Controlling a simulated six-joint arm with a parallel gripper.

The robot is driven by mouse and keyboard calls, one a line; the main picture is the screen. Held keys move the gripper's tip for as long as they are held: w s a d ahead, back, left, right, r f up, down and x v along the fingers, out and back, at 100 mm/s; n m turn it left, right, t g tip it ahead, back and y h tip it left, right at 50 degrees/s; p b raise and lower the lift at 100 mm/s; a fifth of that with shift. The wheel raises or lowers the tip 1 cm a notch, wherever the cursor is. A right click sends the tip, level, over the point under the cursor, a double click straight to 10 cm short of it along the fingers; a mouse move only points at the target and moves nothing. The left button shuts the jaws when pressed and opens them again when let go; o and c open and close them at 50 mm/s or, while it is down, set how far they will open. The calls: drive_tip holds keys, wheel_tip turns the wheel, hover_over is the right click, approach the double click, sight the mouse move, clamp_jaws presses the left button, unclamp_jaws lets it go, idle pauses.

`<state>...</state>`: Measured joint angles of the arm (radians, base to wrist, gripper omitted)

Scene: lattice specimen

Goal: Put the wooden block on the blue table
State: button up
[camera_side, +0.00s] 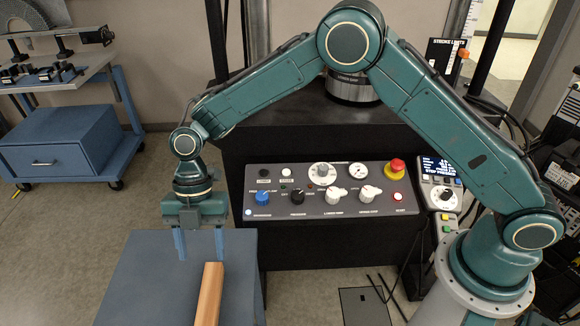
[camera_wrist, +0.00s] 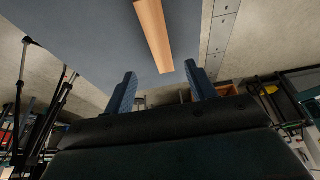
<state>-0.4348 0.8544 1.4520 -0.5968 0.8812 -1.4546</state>
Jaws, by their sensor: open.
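A long wooden block (camera_side: 208,295) lies on a blue-grey table (camera_side: 150,280) in the lower left of the side view. Its near end runs out of the bottom of that picture. My gripper (camera_side: 200,245) hangs pointing down above the table, near the block's far end. Its two blue fingers are apart with nothing between them. In the wrist view the block (camera_wrist: 154,35) runs from the top edge to a point ahead of and between the open fingertips (camera_wrist: 163,82). I cannot tell exactly how high the fingertips are above the block.
A control panel (camera_side: 325,190) with knobs and a red button stands right of the table. A blue cabinet on wheels (camera_side: 62,150) stands at the back left, under a bench with tools. The table surface left of the block is clear.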

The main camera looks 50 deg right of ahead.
drive_tip(key=s+d+r+m+t, duration=0.25)
drive_tip(key=d+r+m, duration=0.35)
drive_tip(key=d+r, duration=0.35)
drive_tip(key=s+d+r+m+t, duration=0.25)
drive_tip(key=d+r+m, duration=0.45)
drive_tip(key=r, duration=0.4)
drive_tip(key=s+d+r+m+t+h, duration=0.1)
drive_tip(key=s+d+m+t, duration=0.1)
drive_tip(key=s+d+m, duration=0.5)
drive_tip(key=s+d+r+m+t+h, duration=0.1)
drive_tip(key=s+d+m, duration=0.5)
drive_tip(key=s, duration=0.6)
drive_tip(key=shift+s+d+r+m+t+h, duration=0.2)
drive_tip(key=shift+d+r+m+t+h, duration=0.3)
drive_tip(key=shift+d, duration=0.4)
drive_tip(key=shift+w+f, duration=0.15)
drive_tip(key=shift+c, duration=0.4)
